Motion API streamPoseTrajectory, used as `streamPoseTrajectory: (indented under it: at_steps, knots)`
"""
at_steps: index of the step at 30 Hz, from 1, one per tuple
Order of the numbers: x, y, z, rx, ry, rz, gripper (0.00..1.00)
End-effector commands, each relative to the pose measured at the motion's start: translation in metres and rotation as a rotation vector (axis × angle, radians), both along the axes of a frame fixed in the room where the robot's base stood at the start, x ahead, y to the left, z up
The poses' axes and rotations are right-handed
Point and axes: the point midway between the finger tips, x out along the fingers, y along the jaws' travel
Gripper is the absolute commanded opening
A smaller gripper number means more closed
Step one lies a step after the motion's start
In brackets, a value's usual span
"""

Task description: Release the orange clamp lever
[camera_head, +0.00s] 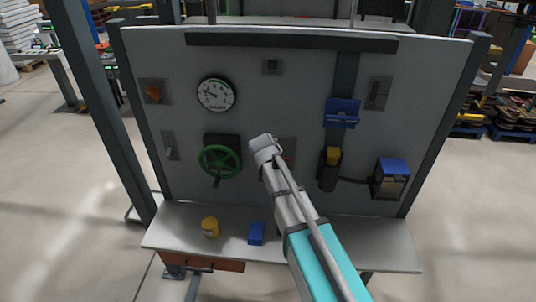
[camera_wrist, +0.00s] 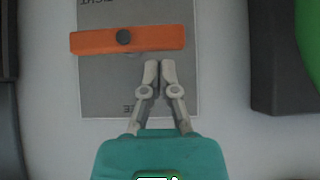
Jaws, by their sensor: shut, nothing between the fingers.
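The orange clamp lever (camera_wrist: 155,40) lies crosswise on a grey plate (camera_wrist: 97,85) in the wrist view, with a dark round pivot (camera_wrist: 123,37) left of its middle. Upside-down lettering shows at the plate's top, seemingly ending in "IGHT", and partly at its bottom. My gripper (camera_wrist: 159,68) is shut and empty. Its fingertips appear just below the lever's lower edge, right of the pivot; contact cannot be told. In the head view my gripper (camera_head: 264,148) is at the panel, and my arm hides most of the plate (camera_head: 289,146) and the lever.
A green handwheel (camera_head: 220,161) sits left of my gripper; its green rim shows at the wrist view's right edge (camera_wrist: 308,40). A gauge (camera_head: 216,93), an orange knob (camera_head: 153,93) and a blue holder (camera_head: 342,113) are on the panel. A yellow can (camera_head: 210,228) and blue box (camera_head: 257,234) stand on the shelf.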

Motion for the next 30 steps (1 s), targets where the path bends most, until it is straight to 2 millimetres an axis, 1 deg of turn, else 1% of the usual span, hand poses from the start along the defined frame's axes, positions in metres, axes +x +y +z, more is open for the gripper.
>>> streamPoseTrajectory:
  at_steps: [1, 4, 15, 16, 18, 22, 30]
  knots:
    - [0.0, -0.0001, -0.004, 0.0, 0.0, 0.0, 0.0]
    - [0.0, -0.0002, -0.0058, 0.0, 0.0, 0.0, 0.0]
    - [0.0, -0.0003, -0.0059, 0.0, 0.0, 0.0, 0.0]
    - [-0.0012, -0.0048, -0.006, 0.0, 0.0, 0.0, 0.0]
    - [-0.0002, -0.0017, -0.0061, 0.0, 0.0, 0.0, 0.0]
    - [0.0006, -0.002, -0.0064, -0.005, 0.0, -0.002, 0.0]
    - [0.0034, -0.0095, -0.008, -0.039, 0.002, -0.013, 0.0]
